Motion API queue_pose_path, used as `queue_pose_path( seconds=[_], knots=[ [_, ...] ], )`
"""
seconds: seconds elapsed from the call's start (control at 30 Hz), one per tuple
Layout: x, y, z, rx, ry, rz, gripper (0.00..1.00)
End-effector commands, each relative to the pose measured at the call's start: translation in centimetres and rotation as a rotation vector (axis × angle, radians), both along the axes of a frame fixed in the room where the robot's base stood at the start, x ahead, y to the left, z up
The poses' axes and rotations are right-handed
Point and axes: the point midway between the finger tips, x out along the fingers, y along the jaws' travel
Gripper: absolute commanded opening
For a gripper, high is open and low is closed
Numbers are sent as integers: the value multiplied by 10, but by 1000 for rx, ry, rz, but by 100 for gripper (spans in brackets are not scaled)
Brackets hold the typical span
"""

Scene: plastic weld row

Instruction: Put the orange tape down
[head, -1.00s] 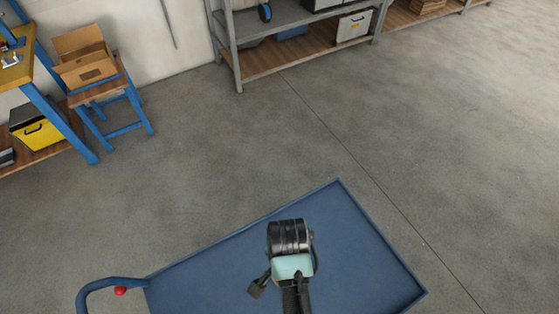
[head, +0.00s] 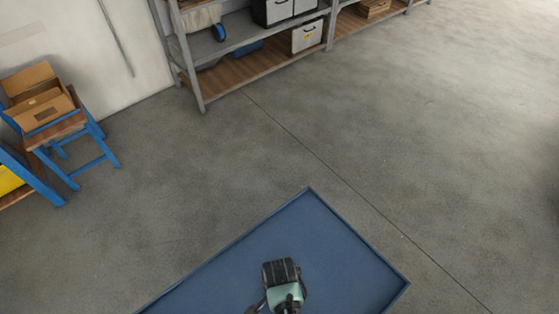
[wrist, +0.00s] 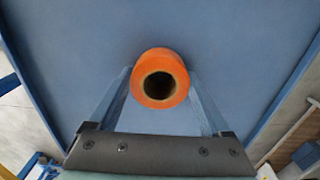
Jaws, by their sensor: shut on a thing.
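The orange tape (wrist: 158,60) is a roll with a dark round hole, held between the two fingers of my gripper (wrist: 160,82) in the wrist view. The fingers press on it from left and right. The blue cart deck (wrist: 240,50) lies beyond it; I cannot tell whether the roll touches it. In the head view my arm's end is over the blue cart deck (head: 330,250), at the bottom of the picture. The fingers and the tape are hidden there behind my own arm.
The deck shows bare around the arm, with a low raised rim. A grey shelf unit (head: 187,65) with bins stands at the back. A blue stool (head: 100,150) with an open cardboard box (head: 38,98) stands at the left. The concrete floor between is clear.

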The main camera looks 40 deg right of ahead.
Motion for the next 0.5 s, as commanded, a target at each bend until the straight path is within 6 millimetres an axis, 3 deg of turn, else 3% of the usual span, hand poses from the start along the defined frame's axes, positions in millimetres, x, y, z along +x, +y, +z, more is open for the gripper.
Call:
queue_pose_path(
  seconds=[0.37, 0.4, 0.5],
  knots=[
    [0, 0, -5, -1, -1, 1, 22],
    [0, 0, -4, 0, -1, 1, 86],
    [0, 0, -4, 0, -1, 1, 100]
  ],
)
